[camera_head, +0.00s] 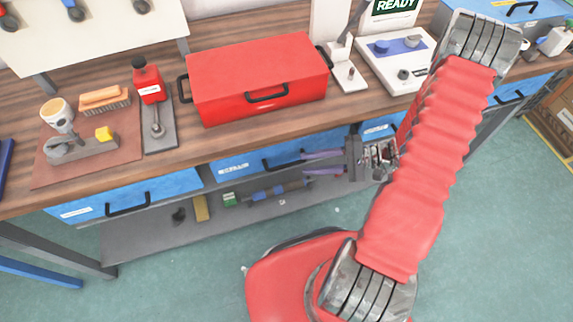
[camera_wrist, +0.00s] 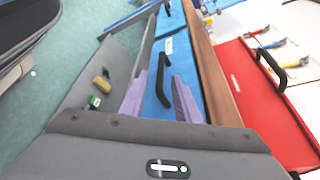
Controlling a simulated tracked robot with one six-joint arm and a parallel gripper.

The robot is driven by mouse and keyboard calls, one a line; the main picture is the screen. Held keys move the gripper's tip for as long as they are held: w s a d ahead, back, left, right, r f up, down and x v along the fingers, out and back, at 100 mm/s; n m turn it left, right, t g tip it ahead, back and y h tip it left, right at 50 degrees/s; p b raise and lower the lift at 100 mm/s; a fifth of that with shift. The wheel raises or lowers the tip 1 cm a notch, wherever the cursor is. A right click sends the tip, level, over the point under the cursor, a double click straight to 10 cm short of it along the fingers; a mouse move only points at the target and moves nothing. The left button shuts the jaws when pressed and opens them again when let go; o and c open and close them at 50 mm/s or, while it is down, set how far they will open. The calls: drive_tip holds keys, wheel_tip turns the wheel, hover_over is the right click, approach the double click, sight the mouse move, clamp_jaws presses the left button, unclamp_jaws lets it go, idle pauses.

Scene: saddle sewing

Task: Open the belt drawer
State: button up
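The blue drawer front (camera_head: 226,172) in the middle under the bench top has a black bar handle (camera_head: 270,162) and a white label too small to read. It sits flush under the bench top, so it looks shut. My gripper (camera_head: 305,163) reaches in from the right at this drawer's height, with its two purple fingers apart and empty. In the wrist view the black handle (camera_wrist: 162,82) shows between and just beyond the open fingers (camera_wrist: 158,92). I cannot tell whether a finger touches it. I cannot tell which drawer is the belt drawer.
Another blue drawer (camera_head: 160,190) with a black handle is at the left, and a further one (camera_head: 378,130) is partly behind my arm. A red toolbox (camera_head: 258,75) stands on the wooden bench top (camera_head: 225,140) above. A grey lower shelf (camera_head: 150,238) holds small items. The green floor in front is open.

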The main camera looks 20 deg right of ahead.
sight(288, 164)
drive_tip(key=x, duration=0.7)
drive_tip(key=shift+w+a+f, duration=0.1)
drive_tip(key=shift+a, duration=0.1)
drive_tip(key=shift+c, duration=0.5)
clamp_jaws()
